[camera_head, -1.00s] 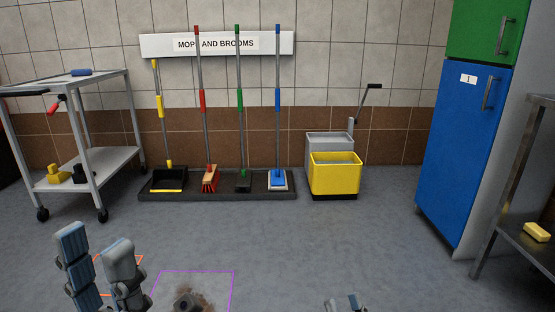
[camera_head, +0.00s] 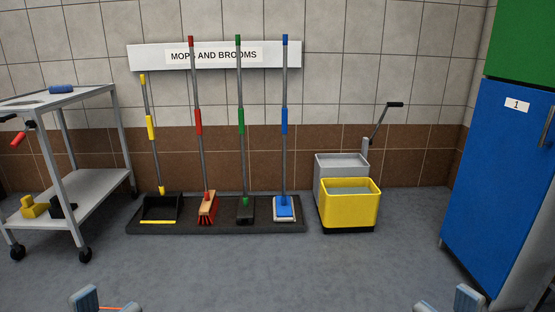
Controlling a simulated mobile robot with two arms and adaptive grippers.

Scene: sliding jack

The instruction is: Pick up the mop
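The mop appears to be the blue-handled tool (camera_head: 284,121) with a flat blue and white head, upright at the right end of the row in the head view. Its head rests on the dark floor tray (camera_head: 172,228). My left gripper (camera_head: 105,302) shows at the bottom left edge, with two fingertips apart and nothing seen between them. My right gripper (camera_head: 448,302) shows at the bottom right edge, also with its fingertips apart. Both are well short of the mop, and their lower parts are cut off by the frame.
Beside the mop stand a green-handled tool (camera_head: 240,121), a red broom (camera_head: 198,122) and a yellow-handled dustpan (camera_head: 151,128). A yellow bucket (camera_head: 350,208) with a grey wringer is right of the tray. A cart (camera_head: 92,188) stands left, a blue cabinet (camera_head: 492,180) right. The floor ahead is clear.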

